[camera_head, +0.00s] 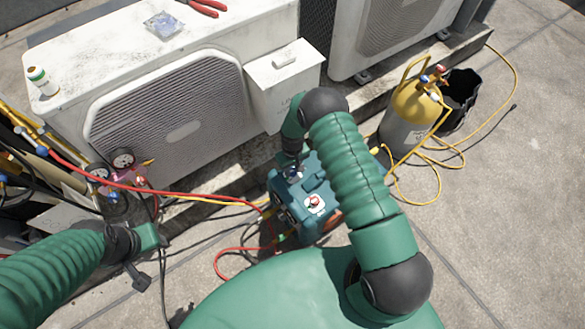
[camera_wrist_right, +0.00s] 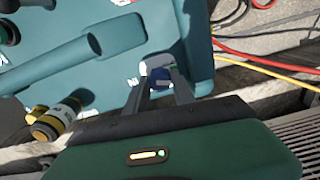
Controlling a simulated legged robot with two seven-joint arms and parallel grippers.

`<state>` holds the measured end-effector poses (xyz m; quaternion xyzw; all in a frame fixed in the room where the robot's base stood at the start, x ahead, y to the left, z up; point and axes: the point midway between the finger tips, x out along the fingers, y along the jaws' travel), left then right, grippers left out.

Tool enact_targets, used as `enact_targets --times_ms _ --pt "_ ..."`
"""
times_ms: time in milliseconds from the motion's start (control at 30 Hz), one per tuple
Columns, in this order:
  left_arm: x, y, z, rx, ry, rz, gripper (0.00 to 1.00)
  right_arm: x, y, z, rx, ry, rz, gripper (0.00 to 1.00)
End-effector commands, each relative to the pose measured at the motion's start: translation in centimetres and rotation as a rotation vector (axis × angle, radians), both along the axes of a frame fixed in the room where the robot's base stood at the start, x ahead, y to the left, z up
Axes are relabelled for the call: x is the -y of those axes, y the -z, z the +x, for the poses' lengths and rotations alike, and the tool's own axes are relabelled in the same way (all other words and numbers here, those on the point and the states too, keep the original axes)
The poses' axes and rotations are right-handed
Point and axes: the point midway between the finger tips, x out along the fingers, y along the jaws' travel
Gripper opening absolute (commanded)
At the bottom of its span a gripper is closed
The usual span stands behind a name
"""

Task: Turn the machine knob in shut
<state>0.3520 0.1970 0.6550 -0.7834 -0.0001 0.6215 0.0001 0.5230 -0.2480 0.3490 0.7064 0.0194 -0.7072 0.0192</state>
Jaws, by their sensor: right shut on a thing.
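The teal machine (camera_head: 318,183) sits on the ground in front of the white condenser, partly hidden by my right arm. It also fills the upper left of the right wrist view (camera_wrist_right: 110,45). My right gripper (camera_wrist_right: 163,82) is shut on this knob, one finger on each side. In the head view my right gripper (camera_head: 292,172) is at the machine's back left corner, and the knob is mostly hidden. My left gripper (camera_head: 143,262) is at lower left, away from the machine; its fingers are unclear.
A red hose (camera_head: 190,194) and a yellow hose run to the machine from the gauges (camera_head: 122,160) at left. A yellow-topped cylinder (camera_head: 408,115) and black bucket (camera_head: 461,92) stand right. The condenser (camera_head: 180,100) blocks behind. Concrete at far right is mostly clear.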

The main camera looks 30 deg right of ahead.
Motion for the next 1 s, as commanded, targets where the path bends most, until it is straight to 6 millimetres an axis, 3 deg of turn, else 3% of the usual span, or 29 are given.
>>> enact_targets --times_ms 1000 --pt "0.0 -0.99 0.01 0.0 0.0 0.0 0.36 -0.05 -0.06 0.1 0.002 0.949 -0.001 0.0"
